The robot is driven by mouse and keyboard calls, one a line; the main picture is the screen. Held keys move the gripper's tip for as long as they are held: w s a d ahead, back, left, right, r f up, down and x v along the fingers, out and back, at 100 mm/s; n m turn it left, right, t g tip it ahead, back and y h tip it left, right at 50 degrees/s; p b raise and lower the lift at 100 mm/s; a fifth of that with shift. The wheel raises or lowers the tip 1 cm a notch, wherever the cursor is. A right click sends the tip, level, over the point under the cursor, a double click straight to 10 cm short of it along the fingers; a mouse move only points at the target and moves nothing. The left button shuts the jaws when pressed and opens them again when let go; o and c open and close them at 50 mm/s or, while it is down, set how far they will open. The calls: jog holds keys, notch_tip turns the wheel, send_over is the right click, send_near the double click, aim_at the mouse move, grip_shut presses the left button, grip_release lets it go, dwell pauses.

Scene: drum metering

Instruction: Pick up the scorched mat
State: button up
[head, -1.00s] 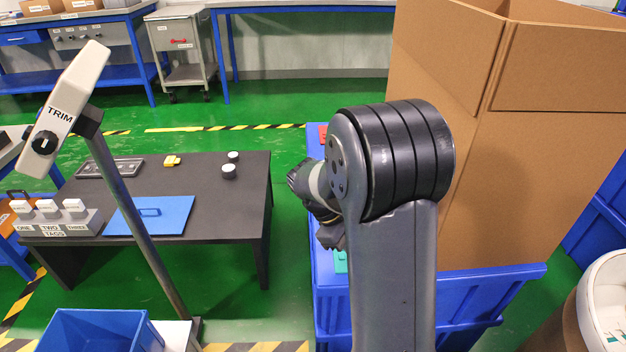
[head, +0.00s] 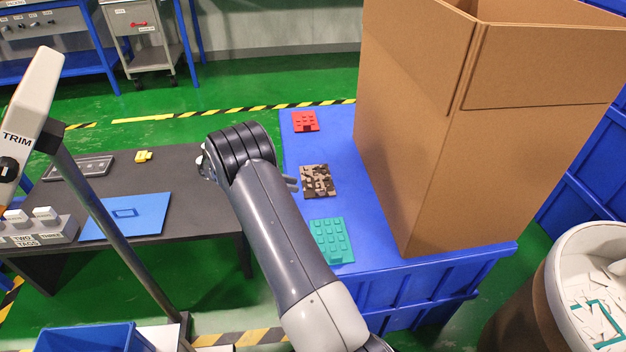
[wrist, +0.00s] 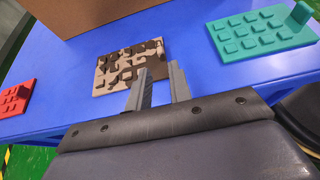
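The scorched mat (head: 318,181) is a flat, studded square with patchy tan and black marks. It lies on the blue top between a red mat (head: 305,121) and a teal mat (head: 331,241). My gripper (head: 291,184) shows at the left of the scorched mat, mostly hidden behind my arm.
A tall cardboard box (head: 440,140) stands on the blue top (head: 345,135), close right of the mats. A dark table (head: 185,190) with a blue plate (head: 127,216) is at left. A trim post (head: 110,220) stands in front of it. A round bin (head: 575,270) is at right.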

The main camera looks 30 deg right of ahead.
aim_at(318, 190)
jog(key=b+x, duration=0.2)
jog(key=x, duration=0.6)
jog(key=shift+s+d, duration=0.15)
jog(key=shift+d, duration=0.15)
jog(key=shift+c, duration=0.2)
grip_shut()
